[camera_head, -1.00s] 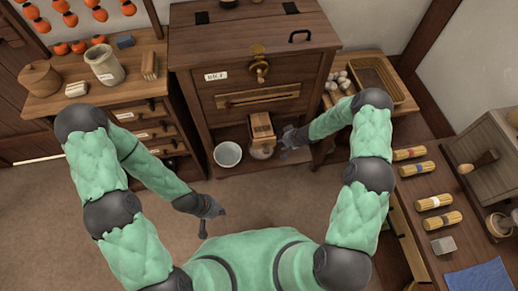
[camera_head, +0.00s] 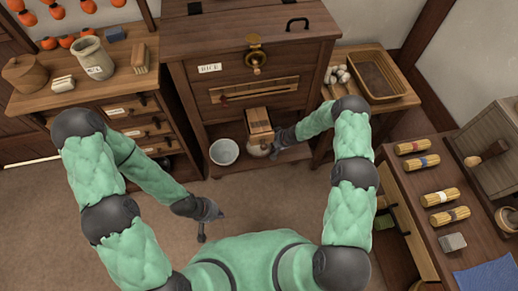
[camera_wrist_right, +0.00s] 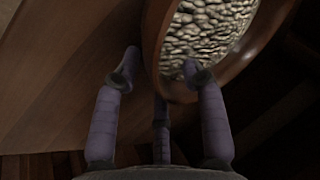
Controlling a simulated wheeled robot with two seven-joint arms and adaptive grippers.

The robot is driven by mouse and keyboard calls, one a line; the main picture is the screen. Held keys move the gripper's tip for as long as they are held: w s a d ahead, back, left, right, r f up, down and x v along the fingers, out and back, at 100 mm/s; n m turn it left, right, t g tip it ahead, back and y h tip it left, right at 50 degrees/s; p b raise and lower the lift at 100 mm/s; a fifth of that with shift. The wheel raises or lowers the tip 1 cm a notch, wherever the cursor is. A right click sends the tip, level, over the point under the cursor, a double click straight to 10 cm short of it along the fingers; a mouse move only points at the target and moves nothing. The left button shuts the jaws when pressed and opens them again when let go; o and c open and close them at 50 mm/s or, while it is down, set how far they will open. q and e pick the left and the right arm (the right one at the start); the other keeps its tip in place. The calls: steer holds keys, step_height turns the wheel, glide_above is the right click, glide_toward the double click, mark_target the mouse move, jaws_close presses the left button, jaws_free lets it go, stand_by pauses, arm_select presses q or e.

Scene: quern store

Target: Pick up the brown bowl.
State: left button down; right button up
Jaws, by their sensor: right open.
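The brown bowl (camera_wrist_right: 152,45) fills the upper right of the right wrist view, tilted in the picture and full of pale grains. In the head view the bowl (camera_head: 258,149) shows only in part, under the wooden spout, with my right gripper (camera_head: 275,150) at its right side. In the right wrist view my right gripper (camera_wrist_right: 160,72) is open, with the bowl's near rim between its fingertips. One finger is outside the wall and one is over the grains. Whether they touch is unclear. My left gripper (camera_head: 212,217) hangs low over the floor, away from the bowl.
A white bucket (camera_head: 224,152) stands left of the bowl, and the wooden spout (camera_head: 259,124) of the rice cabinet (camera_head: 250,45) is right above it. A side table with a tray (camera_head: 379,77) is to the right. The floor in front is clear.

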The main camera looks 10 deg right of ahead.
jaws_close()
steer(key=shift+r, duration=0.15)
